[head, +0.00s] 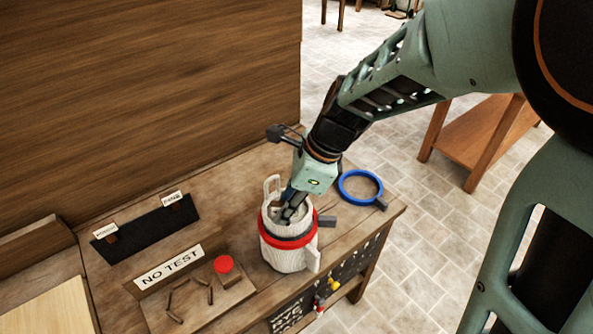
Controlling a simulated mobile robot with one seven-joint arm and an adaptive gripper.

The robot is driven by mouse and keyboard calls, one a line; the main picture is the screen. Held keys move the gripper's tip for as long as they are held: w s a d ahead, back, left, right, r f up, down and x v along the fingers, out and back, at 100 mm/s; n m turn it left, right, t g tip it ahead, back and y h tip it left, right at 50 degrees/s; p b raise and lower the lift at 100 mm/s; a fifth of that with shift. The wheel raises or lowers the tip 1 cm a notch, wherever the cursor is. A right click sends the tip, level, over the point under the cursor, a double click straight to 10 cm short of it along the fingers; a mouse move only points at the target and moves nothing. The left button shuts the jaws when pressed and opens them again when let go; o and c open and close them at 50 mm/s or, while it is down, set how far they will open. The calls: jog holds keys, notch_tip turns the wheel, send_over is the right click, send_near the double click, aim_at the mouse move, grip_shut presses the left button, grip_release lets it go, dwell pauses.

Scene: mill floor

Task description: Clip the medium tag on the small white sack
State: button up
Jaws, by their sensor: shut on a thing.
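A white sack (285,258), pale and striped, stands upright near the right end of the wooden bench, with a white loop (272,190) rising at its top and a white flap at its lower right. A red ring (288,241) with a grey tab (327,221) goes around its upper part. A larger blue ring (360,187) with a grey tab lies flat on the bench behind it. My gripper (291,214) points down into the top of the sack, its fingers shut there, apparently on the sack's top; the fingertips are partly hidden. I cannot tell which item is the medium tag.
A black mat (150,231) with two small labels lies at the back left. A board (210,303) holds a red round piece (223,264) and several brown sticks. The bench's right edge is close to the blue ring.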

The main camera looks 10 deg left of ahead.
jog(key=shift+f, duration=0.2)
dwell(0.4)
jog(key=shift+f+b, duration=1.2)
jog(key=shift+f, duration=0.55)
jog(key=o, duration=1)
jog(key=v, duration=1.2)
